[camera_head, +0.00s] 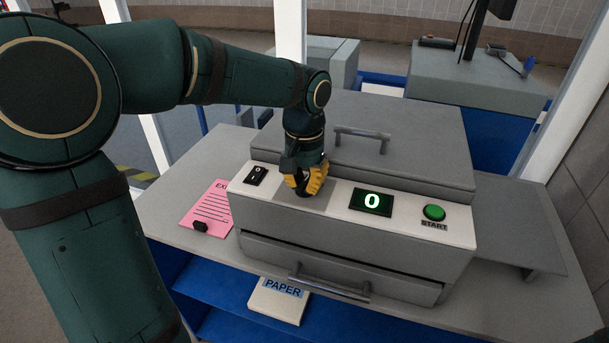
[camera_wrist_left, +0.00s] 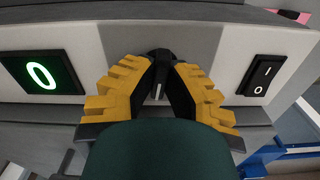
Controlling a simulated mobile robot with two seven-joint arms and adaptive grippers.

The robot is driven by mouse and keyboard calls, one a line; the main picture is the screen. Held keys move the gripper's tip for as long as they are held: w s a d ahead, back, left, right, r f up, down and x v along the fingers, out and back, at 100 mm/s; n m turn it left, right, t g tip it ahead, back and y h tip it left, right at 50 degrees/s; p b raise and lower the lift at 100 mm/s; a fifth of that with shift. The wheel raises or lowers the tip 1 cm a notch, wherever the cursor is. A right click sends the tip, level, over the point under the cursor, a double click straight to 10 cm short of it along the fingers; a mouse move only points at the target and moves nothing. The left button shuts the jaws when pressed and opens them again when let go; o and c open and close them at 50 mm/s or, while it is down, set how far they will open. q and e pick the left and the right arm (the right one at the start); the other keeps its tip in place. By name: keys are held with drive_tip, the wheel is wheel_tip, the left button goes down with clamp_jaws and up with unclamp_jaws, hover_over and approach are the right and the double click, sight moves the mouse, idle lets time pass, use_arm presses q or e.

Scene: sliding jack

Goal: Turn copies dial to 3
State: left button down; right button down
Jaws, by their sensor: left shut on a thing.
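The copies dial (camera_wrist_left: 160,72) is a black knob with a pale pointer mark on the copier's front panel. In the left wrist view my left gripper (camera_wrist_left: 160,80) has its yellow fingers closed around it. In the head view my left gripper (camera_head: 305,190) comes down on the panel and hides the dial. The display (camera_head: 372,201) right of it reads 0 in the head view; it also shows in the left wrist view (camera_wrist_left: 42,74). My right gripper does not show.
The copier (camera_head: 345,225) has a power switch (camera_head: 256,175) left of the dial and a green START button (camera_head: 434,212) at right. A lid handle (camera_head: 362,138) stands behind. A pink sheet (camera_head: 208,209) lies at left. A PAPER pack (camera_head: 279,301) sits below.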

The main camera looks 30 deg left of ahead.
sight(305, 181)
use_arm(q)
drive_tip(key=m+p, duration=0.1)
drive_tip(key=m, duration=0.3)
drive_tip(key=shift+f+m+p, duration=0.1)
drive_tip(key=shift+m+p, duration=0.55)
drive_tip(key=shift+m, duration=0.95)
drive_tip(key=c, duration=1)
unclamp_jaws()
wheel_tip(305, 181, up, 12)
